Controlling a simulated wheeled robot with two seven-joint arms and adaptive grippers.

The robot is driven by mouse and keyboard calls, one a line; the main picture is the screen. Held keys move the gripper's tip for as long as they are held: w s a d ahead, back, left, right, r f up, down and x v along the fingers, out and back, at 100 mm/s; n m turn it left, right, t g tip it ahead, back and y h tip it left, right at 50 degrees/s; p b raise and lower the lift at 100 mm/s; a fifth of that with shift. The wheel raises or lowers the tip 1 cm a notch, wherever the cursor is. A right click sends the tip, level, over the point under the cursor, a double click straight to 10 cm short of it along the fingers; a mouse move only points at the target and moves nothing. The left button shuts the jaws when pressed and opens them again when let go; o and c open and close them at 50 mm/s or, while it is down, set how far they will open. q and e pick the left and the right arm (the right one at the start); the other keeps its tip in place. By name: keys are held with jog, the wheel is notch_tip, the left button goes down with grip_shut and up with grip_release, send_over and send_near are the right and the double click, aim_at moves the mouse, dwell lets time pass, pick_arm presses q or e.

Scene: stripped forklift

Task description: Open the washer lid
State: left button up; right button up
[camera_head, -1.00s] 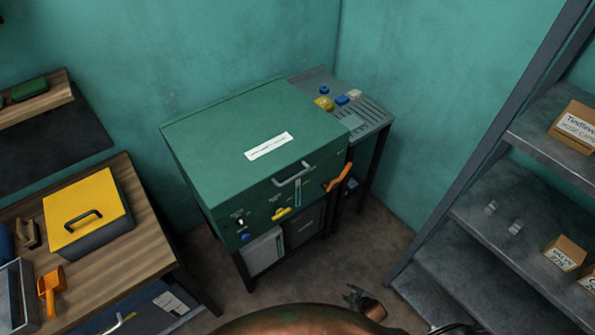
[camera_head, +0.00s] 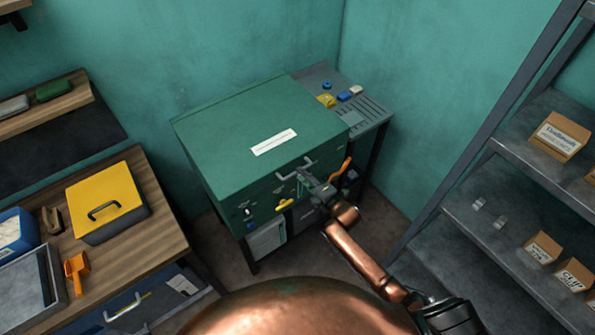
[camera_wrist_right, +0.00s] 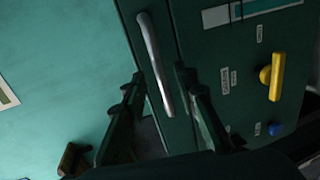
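The green washer (camera_head: 262,135) stands against the far wall, its flat lid down with a white label (camera_head: 273,142) on top. The lid's metal handle (camera_head: 292,168) is at the front edge; it also shows in the right wrist view (camera_wrist_right: 154,62). My right gripper (camera_head: 310,176) is at the right end of this handle. In the right wrist view my right gripper (camera_wrist_right: 159,76) is open, with one finger on each side of the handle; I cannot tell whether they touch it. My left gripper is not in view.
An orange lever (camera_head: 340,172) and a yellow knob (camera_head: 284,204) are on the washer's front. A grey side table (camera_head: 362,118) adjoins it. A wooden bench (camera_head: 150,222) with a yellow-lidded box (camera_head: 104,197) stands left. A metal shelf (camera_head: 500,240) with boxes stands right.

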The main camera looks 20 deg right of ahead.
jog(key=shift+x, duration=1.85)
jog(key=shift+c, duration=0.5)
grip_shut()
